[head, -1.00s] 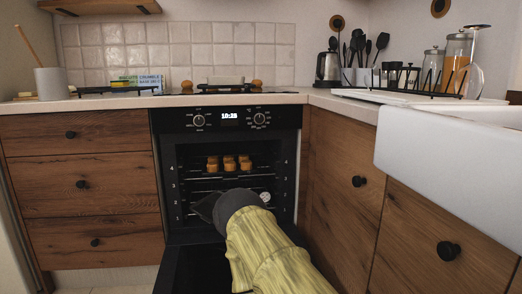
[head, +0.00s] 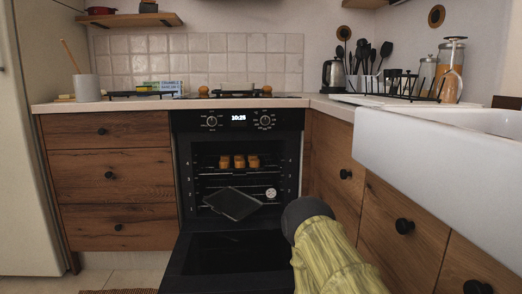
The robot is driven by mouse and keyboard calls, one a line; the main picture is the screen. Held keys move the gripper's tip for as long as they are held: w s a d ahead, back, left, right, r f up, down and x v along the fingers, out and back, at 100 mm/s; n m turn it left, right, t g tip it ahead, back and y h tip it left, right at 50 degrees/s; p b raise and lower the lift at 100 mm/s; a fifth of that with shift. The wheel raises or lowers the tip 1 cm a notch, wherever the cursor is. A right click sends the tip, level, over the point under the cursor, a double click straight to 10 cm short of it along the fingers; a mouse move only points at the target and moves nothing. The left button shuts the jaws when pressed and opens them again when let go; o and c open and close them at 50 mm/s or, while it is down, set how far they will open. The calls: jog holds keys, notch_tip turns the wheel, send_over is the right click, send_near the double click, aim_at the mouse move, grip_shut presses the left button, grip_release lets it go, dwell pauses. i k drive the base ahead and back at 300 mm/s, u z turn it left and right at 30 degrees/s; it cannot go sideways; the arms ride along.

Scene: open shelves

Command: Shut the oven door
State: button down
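The oven (head: 238,125) is built in between wooden cabinets. Its door (head: 235,255) is open, folded down low in front of the cavity. The dark rounded end of my arm, with my gripper (head: 303,214), is at the right of the oven opening, above the door's right side. The yellow-covered forearm comes up from the bottom right. The fingers do not show clearly, so I cannot tell whether they are open or shut, or whether they touch the door.
Several orange-brown baked pieces (head: 239,161) sit on a rack inside the oven. A dark flat tilted panel (head: 233,204) shows at the lower opening; what it belongs to is unclear. Drawers (head: 112,172) are left, a cabinet (head: 345,174) and white sink (head: 440,148) right. Floor shows at lower left.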

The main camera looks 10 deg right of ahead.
aim_at(247, 257)
jog(key=z, duration=0.3)
jog(key=i, duration=1)
